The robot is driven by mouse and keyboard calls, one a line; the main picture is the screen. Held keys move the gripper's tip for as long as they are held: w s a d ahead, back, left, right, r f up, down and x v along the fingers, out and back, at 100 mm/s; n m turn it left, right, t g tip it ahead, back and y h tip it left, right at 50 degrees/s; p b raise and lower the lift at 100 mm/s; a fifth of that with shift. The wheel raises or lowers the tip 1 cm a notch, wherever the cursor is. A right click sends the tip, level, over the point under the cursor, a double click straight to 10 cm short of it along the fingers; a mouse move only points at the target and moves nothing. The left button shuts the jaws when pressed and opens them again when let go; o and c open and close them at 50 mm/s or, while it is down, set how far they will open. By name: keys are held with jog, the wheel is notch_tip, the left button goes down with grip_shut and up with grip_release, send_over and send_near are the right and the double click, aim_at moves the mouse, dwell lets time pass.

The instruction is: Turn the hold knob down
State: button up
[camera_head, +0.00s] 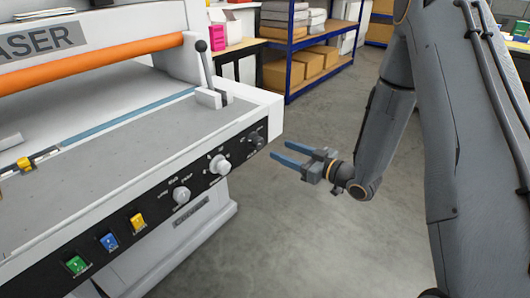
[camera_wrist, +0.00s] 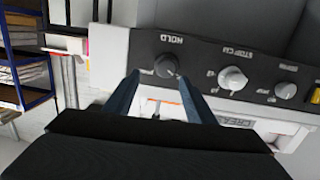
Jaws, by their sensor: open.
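The hold knob (camera_head: 256,141) is a small dark knob at the right end of the machine's black front panel (camera_head: 130,222). In the wrist view the dark hold knob (camera_wrist: 166,66) is by the upside-down label HOLD, and its pale pointer mark faces the lower right of that picture. My gripper (camera_head: 281,153) is open, its two blue fingers pointing at the panel from the right, apart from the knob in the head view. In the wrist view the fingertips (camera_wrist: 158,75) lie to either side of the knob, with nothing held between them.
A white knob (camera_head: 220,164) is next to the hold knob, with another white knob (camera_head: 181,195) further left. Yellow, blue and green switches follow. A lever (camera_head: 205,68) stands on the machine's top corner. Open floor (camera_head: 300,230) lies below my gripper; blue shelves (camera_head: 300,50) stand behind.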

aim_at(261, 143)
jog(key=shift+y, duration=0.7)
jog(key=x, duration=0.5)
jog(key=s+x, duration=0.1)
jog(key=x, duration=0.1)
jog(key=shift+w+a+f+p, duration=0.15)
jog(key=shift+w+a+p, duration=0.2)
jog(key=shift+a, duration=0.25)
jog(key=c, duration=1)
